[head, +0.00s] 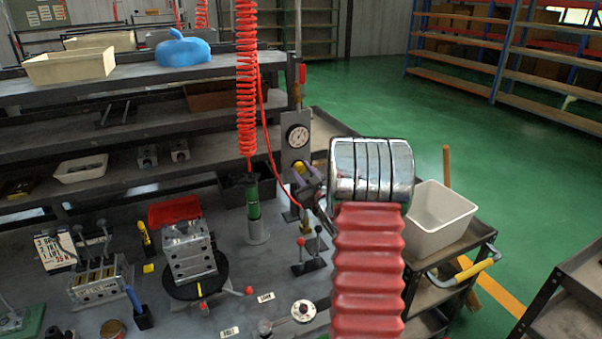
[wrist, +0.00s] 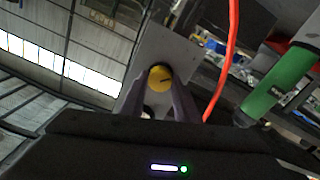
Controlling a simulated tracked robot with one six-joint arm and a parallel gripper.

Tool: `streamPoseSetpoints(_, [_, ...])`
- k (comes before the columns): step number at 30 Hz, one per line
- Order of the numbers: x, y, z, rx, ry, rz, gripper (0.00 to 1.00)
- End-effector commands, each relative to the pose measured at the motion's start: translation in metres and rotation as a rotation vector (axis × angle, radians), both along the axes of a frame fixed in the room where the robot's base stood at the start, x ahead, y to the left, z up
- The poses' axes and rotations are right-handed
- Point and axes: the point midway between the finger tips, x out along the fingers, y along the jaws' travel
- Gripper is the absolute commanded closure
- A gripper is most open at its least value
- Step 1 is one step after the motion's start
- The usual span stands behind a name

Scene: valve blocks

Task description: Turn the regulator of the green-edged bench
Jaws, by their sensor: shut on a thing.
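The regulator stands on the bench, a grey upright plate (head: 291,154) with a round white gauge (head: 298,135) at its top. Its yellow knob (head: 300,168) sits below the gauge and is partly covered by my gripper (head: 306,186). In the wrist view the yellow knob (wrist: 160,77), with a dark mark on its face, lies between the two fingers of my gripper (wrist: 160,92). The fingers are shut on the knob from both sides. The grey plate also shows in the wrist view (wrist: 165,45). A green edge on the bench (head: 120,285) cannot be made out clearly.
A red coiled hose (head: 246,80) hangs left of the regulator above a green-bodied tool (head: 253,204). Small levers (head: 308,255) stand in front. A metal block (head: 188,252) sits on a dark turntable. A white bin (head: 439,218) stands right of my arm.

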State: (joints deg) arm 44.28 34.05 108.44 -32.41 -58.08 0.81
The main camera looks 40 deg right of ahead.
Motion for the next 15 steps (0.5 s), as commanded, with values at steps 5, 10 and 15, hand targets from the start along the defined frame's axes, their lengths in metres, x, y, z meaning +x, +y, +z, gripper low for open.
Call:
streamPoseSetpoints(5, [-0.0017,-0.0008,-0.0072,0.012,0.011,-0.005,0.94])
streamPoseSetpoints(10, [-0.0017,-0.0006,-0.0077,0.011,0.013,-0.004,0.94])
streamPoseSetpoints(15, [-0.0012,0.0000,-0.0059,0.009,0.009,-0.003,0.61])
